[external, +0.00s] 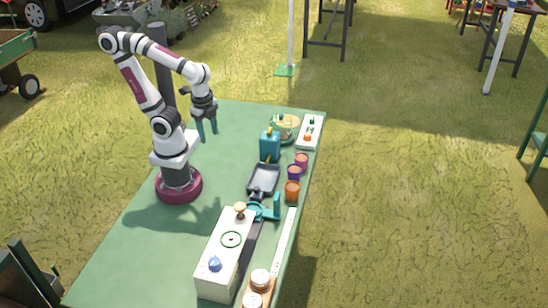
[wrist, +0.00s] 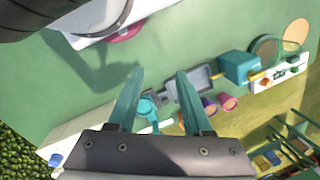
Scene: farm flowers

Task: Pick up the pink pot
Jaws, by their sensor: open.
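A small pink pot (external: 301,159) stands near the right edge of the green table, behind a purple pot (external: 294,173) and an orange pot (external: 292,190) in a row. In the wrist view the pink pot (wrist: 228,103) is right of the purple pot (wrist: 209,104), beyond my right finger. My gripper (external: 207,129) is open and empty, pointing down above the table, left of the pots and well apart from them. In the wrist view, its two teal fingers (wrist: 160,75) are spread; the right finger partly hides the area near the orange pot.
A dark grey tray (external: 264,180) and a teal box (external: 270,144) stand between my gripper and the pots. A white block (external: 309,125) with small knobs lies behind the pots. A long white box (external: 222,262) is at the front. The left table area is clear.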

